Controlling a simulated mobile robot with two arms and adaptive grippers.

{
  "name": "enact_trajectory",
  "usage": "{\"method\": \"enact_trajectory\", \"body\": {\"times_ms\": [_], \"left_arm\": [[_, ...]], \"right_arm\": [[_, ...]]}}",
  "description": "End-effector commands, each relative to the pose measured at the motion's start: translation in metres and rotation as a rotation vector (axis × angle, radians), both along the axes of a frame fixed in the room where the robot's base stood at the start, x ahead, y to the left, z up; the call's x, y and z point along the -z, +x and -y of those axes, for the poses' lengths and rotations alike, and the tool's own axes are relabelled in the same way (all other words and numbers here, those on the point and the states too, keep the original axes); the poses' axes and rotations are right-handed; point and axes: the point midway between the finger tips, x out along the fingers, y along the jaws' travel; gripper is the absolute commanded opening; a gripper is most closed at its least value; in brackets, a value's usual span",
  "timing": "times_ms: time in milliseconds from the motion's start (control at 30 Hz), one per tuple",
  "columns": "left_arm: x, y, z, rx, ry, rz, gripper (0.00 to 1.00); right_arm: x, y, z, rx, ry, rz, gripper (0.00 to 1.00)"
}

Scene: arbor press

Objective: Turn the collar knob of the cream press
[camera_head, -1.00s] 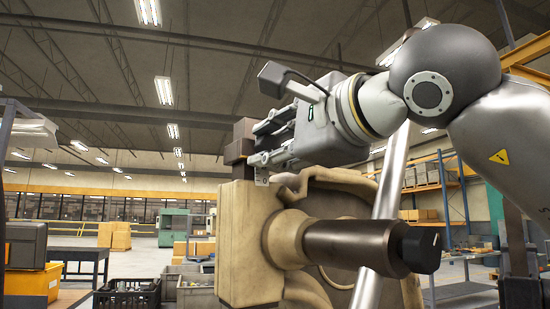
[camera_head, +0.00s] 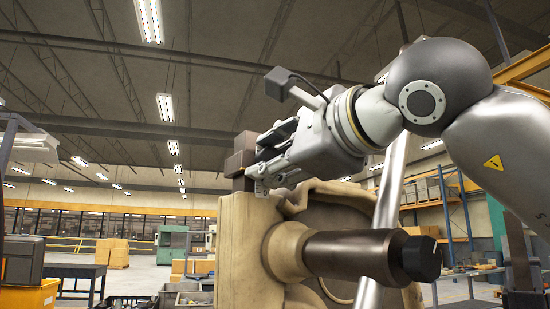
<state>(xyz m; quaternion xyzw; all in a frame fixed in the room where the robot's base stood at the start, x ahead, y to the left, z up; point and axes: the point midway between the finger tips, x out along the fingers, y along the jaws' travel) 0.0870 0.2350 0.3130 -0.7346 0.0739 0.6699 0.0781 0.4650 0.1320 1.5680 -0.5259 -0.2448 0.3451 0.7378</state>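The cream press (camera_head: 246,245) fills the middle of the head view. A dark metal collar (camera_head: 345,254) sticks out of its side to the right and ends in a black knob (camera_head: 421,258). A steel lever bar (camera_head: 391,190) slants behind the collar. A brown ram (camera_head: 240,160) stands up at the press's top left. My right gripper (camera_head: 266,152) is above the press with its fingers apart, pointing left at the ram. I cannot tell whether the fingertips touch the ram. It is up and left of the knob, away from it. My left gripper is not in view.
At the left are a yellow bin (camera_head: 30,297) and a dark table (camera_head: 75,272). Blue and orange shelving with boxes (camera_head: 425,190) stands behind at the right. The space around the knob's outer face looks clear.

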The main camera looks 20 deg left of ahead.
Motion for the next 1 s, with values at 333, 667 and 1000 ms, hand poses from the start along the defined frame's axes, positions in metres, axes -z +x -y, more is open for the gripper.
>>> {"method": "enact_trajectory", "body": {"times_ms": [333, 667, 1000], "left_arm": [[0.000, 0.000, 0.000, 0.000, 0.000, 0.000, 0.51], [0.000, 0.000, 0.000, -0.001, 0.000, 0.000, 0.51], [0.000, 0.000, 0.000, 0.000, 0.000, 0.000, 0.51]], "right_arm": [[0.000, 0.000, 0.000, 0.000, -0.001, 0.003, 0.51], [-0.001, -0.021, 0.027, 0.002, 0.000, 0.008, 0.51], [-0.001, -0.065, 0.079, 0.001, 0.000, 0.005, 0.51]]}}
